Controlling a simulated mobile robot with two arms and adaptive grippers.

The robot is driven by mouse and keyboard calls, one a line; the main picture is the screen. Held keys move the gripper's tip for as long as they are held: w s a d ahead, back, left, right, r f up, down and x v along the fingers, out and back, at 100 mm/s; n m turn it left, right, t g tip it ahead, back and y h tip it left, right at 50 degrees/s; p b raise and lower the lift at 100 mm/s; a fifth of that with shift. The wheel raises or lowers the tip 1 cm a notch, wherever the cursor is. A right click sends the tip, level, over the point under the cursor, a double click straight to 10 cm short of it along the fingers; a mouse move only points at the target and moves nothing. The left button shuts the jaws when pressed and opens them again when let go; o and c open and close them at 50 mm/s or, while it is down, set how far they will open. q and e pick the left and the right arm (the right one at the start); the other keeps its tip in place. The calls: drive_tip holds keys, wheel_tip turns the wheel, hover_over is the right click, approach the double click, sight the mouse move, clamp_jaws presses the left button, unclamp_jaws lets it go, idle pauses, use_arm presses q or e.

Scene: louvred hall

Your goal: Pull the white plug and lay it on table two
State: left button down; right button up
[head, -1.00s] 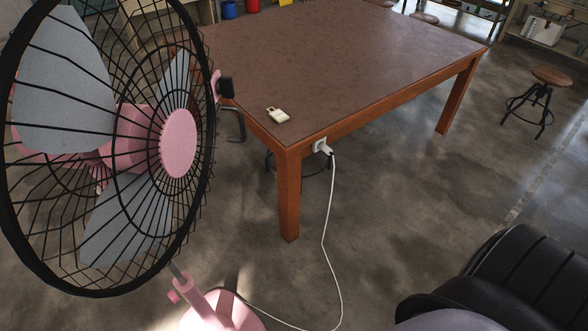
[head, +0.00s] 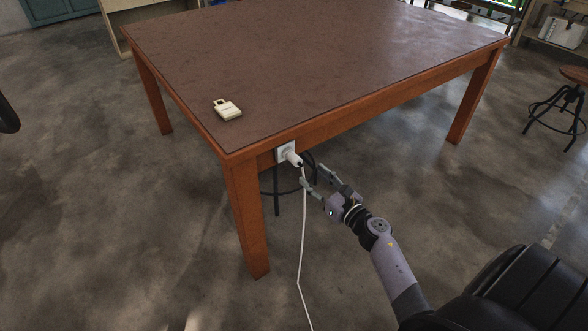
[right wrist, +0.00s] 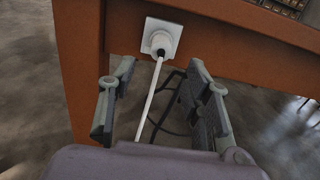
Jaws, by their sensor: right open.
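The white plug (head: 292,158) sits in a white square socket (head: 281,152) on the table's side rail, near the front corner leg. Its white cord (head: 302,240) hangs down toward the floor. In the right wrist view the plug (right wrist: 160,40) is ahead of the fingers, with the cord running between them. My right gripper (head: 314,178) is open and empty, just right of and below the plug, not around it; its fingers also show in the right wrist view (right wrist: 160,105). The large table (head: 330,65) has a brown top; no number is visible on it. My left gripper is out of view.
A small cream padlock-shaped object (head: 228,110) lies on the tabletop near the front corner. The rest of the top looks clear. A round stool (head: 570,95) stands at the right, and dark stool legs (head: 277,190) show under the table.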

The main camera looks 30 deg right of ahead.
sight(299, 163)
drive_tip(key=w, duration=0.6)
drive_tip(key=shift+a, duration=0.15)
drive_tip(key=w+b, duration=0.1)
drive_tip(key=w, duration=0.2)
drive_tip(key=shift+a, duration=0.1)
drive_tip(key=shift+w+b, duration=0.4)
drive_tip(key=shift+w, duration=0.05)
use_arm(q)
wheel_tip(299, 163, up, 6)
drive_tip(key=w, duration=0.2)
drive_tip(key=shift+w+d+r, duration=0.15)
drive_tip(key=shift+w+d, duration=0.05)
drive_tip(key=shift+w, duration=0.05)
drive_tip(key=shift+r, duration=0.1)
use_arm(e)
drive_tip(key=c, duration=0.5)
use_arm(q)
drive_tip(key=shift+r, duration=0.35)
use_arm(e)
clamp_jaws()
